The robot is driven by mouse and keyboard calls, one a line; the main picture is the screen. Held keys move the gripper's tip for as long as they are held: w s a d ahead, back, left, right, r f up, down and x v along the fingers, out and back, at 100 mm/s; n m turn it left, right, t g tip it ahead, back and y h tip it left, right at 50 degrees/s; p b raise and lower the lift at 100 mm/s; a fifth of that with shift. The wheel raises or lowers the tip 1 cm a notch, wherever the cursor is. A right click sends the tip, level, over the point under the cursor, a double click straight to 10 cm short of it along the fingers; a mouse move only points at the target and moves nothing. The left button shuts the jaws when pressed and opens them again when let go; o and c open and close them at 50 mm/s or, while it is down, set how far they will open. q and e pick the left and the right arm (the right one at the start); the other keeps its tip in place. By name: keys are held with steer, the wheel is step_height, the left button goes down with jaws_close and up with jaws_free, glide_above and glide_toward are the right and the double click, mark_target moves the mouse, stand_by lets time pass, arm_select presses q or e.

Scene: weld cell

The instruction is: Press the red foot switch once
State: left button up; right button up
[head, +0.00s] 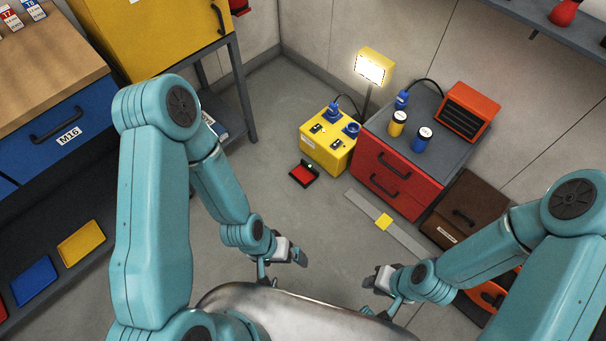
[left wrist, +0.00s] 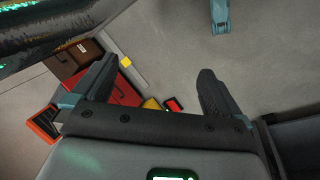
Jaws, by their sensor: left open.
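The red foot switch (head: 303,174) lies on the grey floor in front of the yellow power box, with a red pedal, a dark base and a small green light. It also shows in the left wrist view (left wrist: 172,104), between my open fingers but well beyond them. My left gripper (head: 303,258) is in the lower middle of the head view, nearer to me than the switch and apart from it. In the left wrist view its two fingers (left wrist: 157,92) are spread and empty. My right gripper (head: 372,285) is at lower right, away from the switch; its jaw gap is unclear.
A yellow power box (head: 328,143) with a blue plug stands right behind the switch. A red drawer cabinet (head: 392,180) is to its right, and a grey strip with a yellow square (head: 384,221) lies on the floor. A lit lamp (head: 374,68) stands behind. Floor left of the switch is clear.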

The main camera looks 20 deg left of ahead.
arm_select(q)
jaws_close()
stand_by(1.5)
